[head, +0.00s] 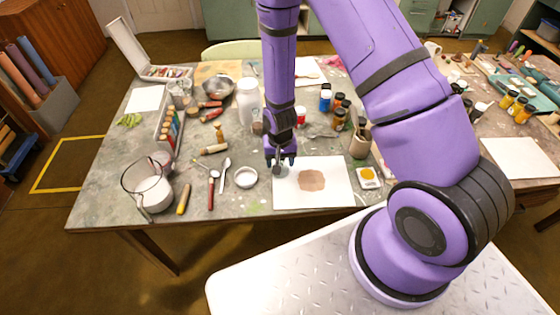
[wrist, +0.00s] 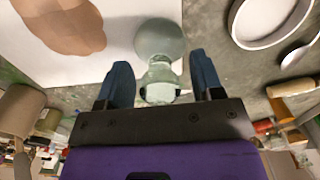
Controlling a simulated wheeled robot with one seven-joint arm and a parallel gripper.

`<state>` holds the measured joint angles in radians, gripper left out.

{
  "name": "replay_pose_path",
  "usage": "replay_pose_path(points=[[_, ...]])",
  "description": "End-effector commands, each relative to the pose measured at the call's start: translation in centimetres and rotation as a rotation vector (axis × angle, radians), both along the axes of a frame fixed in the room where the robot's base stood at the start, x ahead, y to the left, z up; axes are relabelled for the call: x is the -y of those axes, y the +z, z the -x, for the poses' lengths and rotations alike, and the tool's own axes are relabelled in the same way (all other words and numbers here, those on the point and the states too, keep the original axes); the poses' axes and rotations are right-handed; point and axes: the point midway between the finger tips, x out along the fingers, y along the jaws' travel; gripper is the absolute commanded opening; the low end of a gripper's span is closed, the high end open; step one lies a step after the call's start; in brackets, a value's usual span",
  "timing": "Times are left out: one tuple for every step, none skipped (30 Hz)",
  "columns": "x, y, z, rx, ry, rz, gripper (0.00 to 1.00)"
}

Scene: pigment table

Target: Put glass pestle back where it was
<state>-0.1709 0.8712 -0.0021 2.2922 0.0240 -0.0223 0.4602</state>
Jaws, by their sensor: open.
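The glass pestle (wrist: 160,40) is pale grey-green, with a wide round end and a narrower grip. In the wrist view it lies between the two blue fingers of my gripper (wrist: 160,66). The fingers are open, with a gap visible on either side of its grip. In the head view my gripper (head: 281,162) is low over the left edge of a white sheet (head: 336,196) with a brown pigment patch (head: 311,180). There the pestle is mostly hidden by the gripper.
A small white dish (head: 245,178) stands just left of my gripper, with spoons and tools beyond it. A yellow pigment dish (head: 368,177) and a brush pot (head: 360,142) are at the right.

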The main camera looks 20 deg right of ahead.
Motion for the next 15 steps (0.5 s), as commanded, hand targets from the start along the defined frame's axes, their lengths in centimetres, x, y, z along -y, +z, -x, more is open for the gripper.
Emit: replay_pose_path(points=[[0.0,0.6,-0.1,0.003,0.0,0.0,0.61],[0.0,0.9,-0.1,0.004,0.0,-0.001,0.61],[0.0,1.5,-0.1,0.004,0.0,-0.001,0.61],[0.0,1.9,-0.1,0.004,0.0,-0.001,0.61],[0.0,2.4,-0.1,0.003,0.0,-0.001,0.61],[0.0,3.0,-0.1,0.004,0.0,-0.001,0.61],[0.0,3.5,-0.1,0.005,0.0,0.0,0.61],[0.0,3.9,-0.1,0.004,0.0,-0.001,0.61],[0.0,4.6,-0.1,0.005,0.0,0.0,0.61],[0.0,5.0,-0.1,0.005,-0.001,0.0,0.61],[0.0,5.5,-0.1,0.005,-0.001,0.0,0.61],[0.0,6.1,-0.1,0.004,-0.001,-0.001,0.61],[0.0,6.6,-0.1,0.005,-0.001,0.0,0.61],[0.0,7.1,-0.1,0.005,-0.001,0.0,0.61],[0.0,7.7,-0.1,0.004,-0.001,-0.001,0.61]])
